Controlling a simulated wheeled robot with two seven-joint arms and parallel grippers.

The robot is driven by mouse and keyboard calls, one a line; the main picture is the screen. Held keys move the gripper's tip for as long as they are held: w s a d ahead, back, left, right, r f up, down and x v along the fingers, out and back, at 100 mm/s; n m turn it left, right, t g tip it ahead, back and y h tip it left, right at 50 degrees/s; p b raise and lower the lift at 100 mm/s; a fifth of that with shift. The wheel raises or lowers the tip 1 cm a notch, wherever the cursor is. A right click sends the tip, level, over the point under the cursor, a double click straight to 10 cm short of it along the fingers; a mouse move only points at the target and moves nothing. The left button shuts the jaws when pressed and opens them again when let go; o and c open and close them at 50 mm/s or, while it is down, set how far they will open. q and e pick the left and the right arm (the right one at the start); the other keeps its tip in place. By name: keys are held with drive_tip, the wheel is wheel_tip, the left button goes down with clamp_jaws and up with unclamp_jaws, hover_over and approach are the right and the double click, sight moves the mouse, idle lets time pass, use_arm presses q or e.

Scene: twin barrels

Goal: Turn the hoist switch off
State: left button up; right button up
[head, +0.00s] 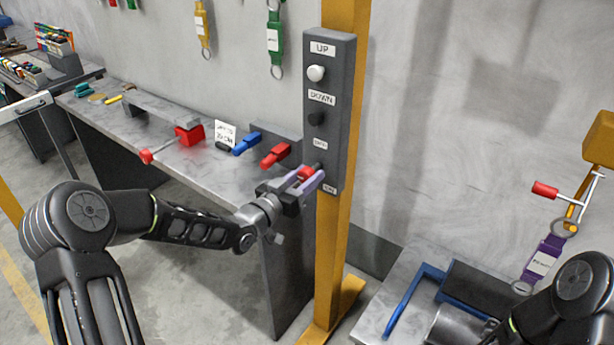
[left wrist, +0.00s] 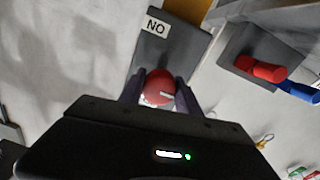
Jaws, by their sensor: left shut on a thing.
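The grey hoist control box (head: 325,110) is fixed to a yellow post. It has a white UP button (head: 316,73), a dark DOWN button (head: 318,118) and a red hoist switch (head: 307,172) between the OFF label and the ON label (head: 329,189). My left gripper (head: 312,180) is at the lower part of the box, shut on the red switch. In the left wrist view the red switch knob (left wrist: 159,88) sits between the two fingers, with the ON label (left wrist: 156,27) upside down above it. Of my right arm, only part shows at the lower right in the head view; its fingers are not visible.
A grey workbench (head: 190,160) left of the post carries a red clamp (head: 189,135), a blue handle (head: 247,144) and a red handle (head: 275,155). A yellow post (head: 354,130) stands behind the box. A lower table (head: 405,275) with a blue-handled item is at right.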

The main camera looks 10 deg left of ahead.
use_arm(q)
clamp_jaws()
drive_tip(key=shift+f+n+b, duration=0.15)
drive_tip(key=shift+n+b, duration=0.8)
drive_tip(key=shift+n, duration=0.35)
drive_tip(key=shift+n+b, duration=0.55)
drive_tip(key=shift+n, duration=0.65)
drive_tip(key=n, duration=0.2)
drive_tip(key=shift+n+b, duration=0.3)
drive_tip(key=shift+n, duration=0.1)
drive_tip(key=n, duration=0.4)
drive_tip(key=shift+n, duration=0.4)
drive_tip(key=n, duration=0.5)
drive_tip(key=shift+r+n, duration=0.2)
drive_tip(key=shift+n, duration=0.2)
